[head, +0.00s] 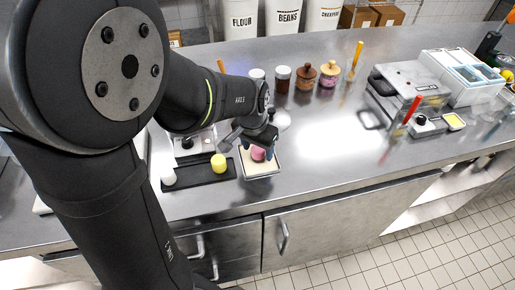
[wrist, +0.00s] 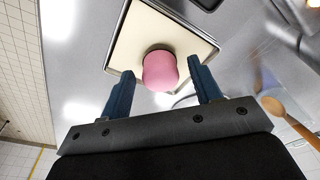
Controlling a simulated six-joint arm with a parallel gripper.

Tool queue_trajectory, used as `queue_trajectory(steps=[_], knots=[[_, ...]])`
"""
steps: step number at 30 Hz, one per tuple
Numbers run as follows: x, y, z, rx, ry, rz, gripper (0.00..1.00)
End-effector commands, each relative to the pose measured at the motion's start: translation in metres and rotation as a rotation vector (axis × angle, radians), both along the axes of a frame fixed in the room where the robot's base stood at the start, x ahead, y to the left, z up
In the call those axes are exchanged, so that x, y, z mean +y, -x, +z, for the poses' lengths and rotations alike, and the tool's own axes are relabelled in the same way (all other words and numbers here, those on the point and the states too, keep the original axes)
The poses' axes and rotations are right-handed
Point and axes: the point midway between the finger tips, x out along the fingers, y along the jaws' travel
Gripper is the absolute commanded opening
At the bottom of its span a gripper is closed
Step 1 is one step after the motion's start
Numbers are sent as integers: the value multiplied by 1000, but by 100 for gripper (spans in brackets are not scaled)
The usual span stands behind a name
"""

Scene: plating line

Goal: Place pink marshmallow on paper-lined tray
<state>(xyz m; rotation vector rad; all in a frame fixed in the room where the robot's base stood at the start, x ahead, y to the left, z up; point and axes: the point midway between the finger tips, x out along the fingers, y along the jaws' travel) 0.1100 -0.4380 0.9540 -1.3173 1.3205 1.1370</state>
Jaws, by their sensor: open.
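The pink marshmallow (head: 258,154) is on the paper-lined tray (head: 262,172), a small square tray with a pale liner. My gripper (head: 257,152) is over the tray in the head view. In the wrist view my gripper (wrist: 162,86) is open, with its blue fingers apart. Part of the tray is hidden by my gripper in the head view.
A black tray (head: 205,180) left of the lined tray holds a yellow marshmallow (head: 219,164) and a white one (head: 168,177). Jars (head: 305,77) stand behind. A grey machine (head: 408,88) is at right. The counter between is clear. A wooden spoon (wrist: 285,115) shows in the wrist view.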

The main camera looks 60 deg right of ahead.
Motion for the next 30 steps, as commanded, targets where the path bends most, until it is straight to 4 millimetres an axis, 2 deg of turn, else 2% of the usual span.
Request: queue_trajectory(steps=[15,21,30], knots=[[14,-1,97,-1,4,1,58],[17,-1,112,-1,2,1,58],[17,-1,114,0,1,0,58]])
